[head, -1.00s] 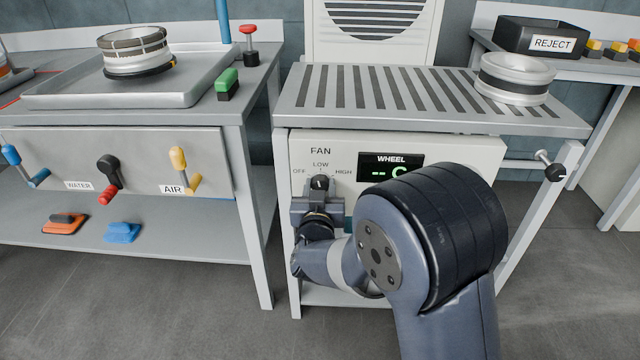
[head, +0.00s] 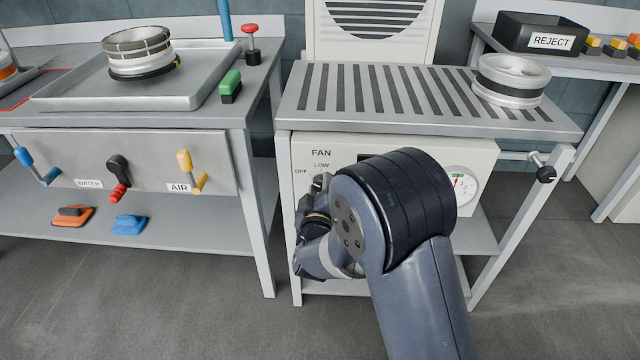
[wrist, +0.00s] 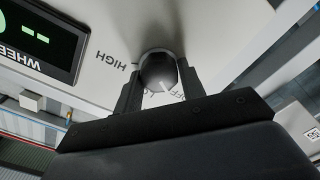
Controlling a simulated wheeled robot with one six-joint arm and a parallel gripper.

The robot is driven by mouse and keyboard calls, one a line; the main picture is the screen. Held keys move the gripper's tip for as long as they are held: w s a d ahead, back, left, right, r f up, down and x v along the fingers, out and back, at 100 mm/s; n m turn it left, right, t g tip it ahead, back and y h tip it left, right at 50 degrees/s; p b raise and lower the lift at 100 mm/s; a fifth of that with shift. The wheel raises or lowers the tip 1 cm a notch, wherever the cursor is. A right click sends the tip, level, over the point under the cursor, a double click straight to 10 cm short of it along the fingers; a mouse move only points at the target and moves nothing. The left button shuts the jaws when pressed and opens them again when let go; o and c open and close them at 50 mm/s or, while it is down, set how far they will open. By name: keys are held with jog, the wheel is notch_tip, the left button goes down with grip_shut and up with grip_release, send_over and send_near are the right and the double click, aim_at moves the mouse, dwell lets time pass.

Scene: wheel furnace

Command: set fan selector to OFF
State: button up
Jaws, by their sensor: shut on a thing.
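The fan selector is a dark round knob (head: 318,184) on the pale front panel of the cabinet, under the word FAN. OFF is printed to its left and LOW above it; HIGH is hidden behind my arm in the head view. In the wrist view the knob (wrist: 158,72) sits between the two fingers of my gripper (wrist: 157,88), which is shut on it. Its white pointer line appears near LOW and OFF; I cannot tell exactly where it points. My gripper (head: 312,198) looks tilted in the head view.
My arm hides the wheel display in the head view; it shows in the wrist view (wrist: 42,38). A dial gauge (head: 459,189) is right of my arm. A slatted top (head: 420,100) bearing a wheel (head: 510,80) is above. Water (head: 118,172) and air (head: 186,165) levers are left.

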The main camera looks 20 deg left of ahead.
jog(key=shift+n, duration=0.5)
jog(key=o, duration=1)
jog(key=p+v, duration=0.1)
jog(key=v, duration=1)
jog(key=shift+a+p, duration=0.1)
jog(key=shift+p, duration=0.2)
jog(key=shift+w, duration=0.15)
jog(key=b+x, duration=0.1)
jog(key=x, duration=0.9)
jog(key=shift+w, duration=0.35)
